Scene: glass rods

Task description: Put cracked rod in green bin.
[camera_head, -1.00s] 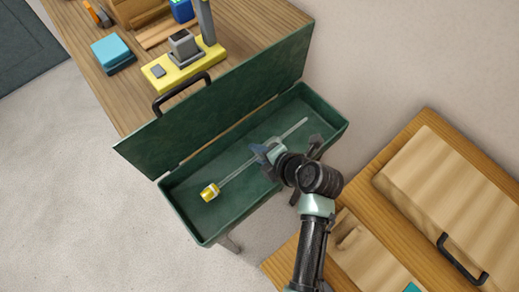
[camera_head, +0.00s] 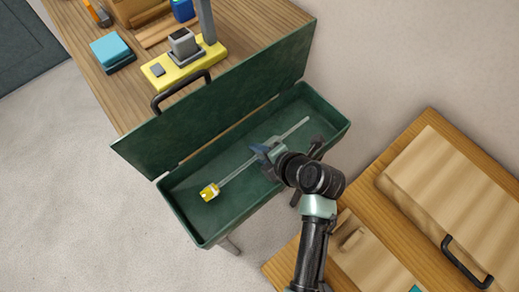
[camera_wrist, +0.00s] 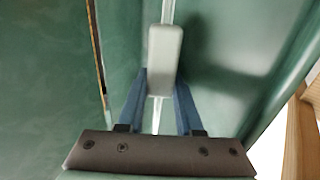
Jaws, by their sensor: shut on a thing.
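The glass rod (camera_head: 238,171) is long, thin and clear, with a yellow and white end piece (camera_head: 209,192) at its lower left. No crack can be made out at this size. My gripper (camera_head: 266,152) is shut on the rod near its middle; in the wrist view the blue fingers (camera_wrist: 160,100) close around the rod (camera_wrist: 167,12), with a pale block-like piece (camera_wrist: 165,50) on it. The rod is over or inside the open green bin (camera_head: 188,212); its height above the floor of the bin cannot be told.
The bin's green lid (camera_head: 225,95) stands open against a wooden bench (camera_head: 85,60). The bench holds a yellow-based device (camera_head: 180,65), a teal block (camera_head: 112,48) and other items. A wooden cabinet (camera_head: 440,180) with a black handle stands at the right.

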